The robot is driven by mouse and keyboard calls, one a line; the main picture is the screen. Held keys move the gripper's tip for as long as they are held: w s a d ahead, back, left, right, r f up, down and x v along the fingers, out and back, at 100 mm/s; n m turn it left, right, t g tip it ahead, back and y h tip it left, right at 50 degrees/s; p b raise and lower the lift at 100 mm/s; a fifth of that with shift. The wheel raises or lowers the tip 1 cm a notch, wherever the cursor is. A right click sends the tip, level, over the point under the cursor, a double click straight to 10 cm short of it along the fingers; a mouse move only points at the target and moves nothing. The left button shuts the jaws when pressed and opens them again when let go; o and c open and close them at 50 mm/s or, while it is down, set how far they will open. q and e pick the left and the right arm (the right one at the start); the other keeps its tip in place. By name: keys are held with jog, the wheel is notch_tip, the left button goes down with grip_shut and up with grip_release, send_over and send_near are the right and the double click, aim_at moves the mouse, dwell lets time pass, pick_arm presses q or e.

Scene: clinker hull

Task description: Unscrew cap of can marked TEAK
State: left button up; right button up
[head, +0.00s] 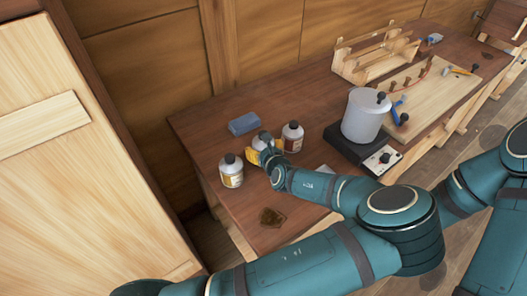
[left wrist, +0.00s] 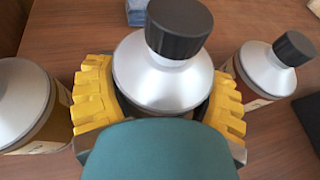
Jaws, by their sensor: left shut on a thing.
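Three cans with silver tops and dark caps stand on the bench; no label is readable, so I cannot tell which is marked TEAK. My left gripper (head: 262,154) is shut around the middle can (head: 262,137), below its shoulder. In the left wrist view, the yellow fingers of my left gripper (left wrist: 160,92) press both sides of this can (left wrist: 150,72). Its black cap (left wrist: 179,28) is on top and untouched. The left can (head: 231,173) and right can (head: 292,137) stand apart, capped. My right gripper is not in view.
A blue block (head: 243,124) lies behind the cans, and a brown patch (head: 272,217) lies near the front edge. A grey pot (head: 364,115) on a dark base stands to the right. A wooden rack (head: 375,55) and board with tools (head: 430,95) lie beyond.

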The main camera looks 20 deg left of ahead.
pick_arm(q)
notch_tip(320, 180, up, 8)
jog(key=shift+r+p, duration=0.15)
jog(key=shift+p, duration=0.45)
jog(key=o, duration=0.7)
jog(key=c, duration=0.7)
